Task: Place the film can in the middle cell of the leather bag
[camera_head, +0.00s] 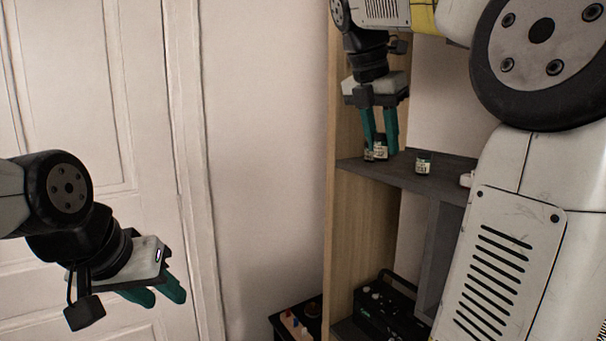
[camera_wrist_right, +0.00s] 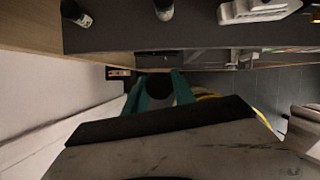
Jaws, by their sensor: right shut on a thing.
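My right gripper (camera_head: 379,140) is shut on a small dark film can (camera_wrist_right: 158,84), seen end-on between its teal fingers in the right wrist view. In the head view the gripper points down at the left end of the grey shelf (camera_head: 440,182). Small labelled cans (camera_head: 381,152) show at its fingertips; I cannot tell whether the held one touches the shelf. Another labelled can (camera_head: 424,162) stands on the shelf to the right.
A black case with a handle (camera_head: 385,308) sits in the lower compartment. A dark low surface (camera_head: 283,322) with small coloured items stands left of the wooden side panel (camera_head: 345,230). A white object (camera_head: 466,180) lies on the shelf, partly hidden by my right arm.

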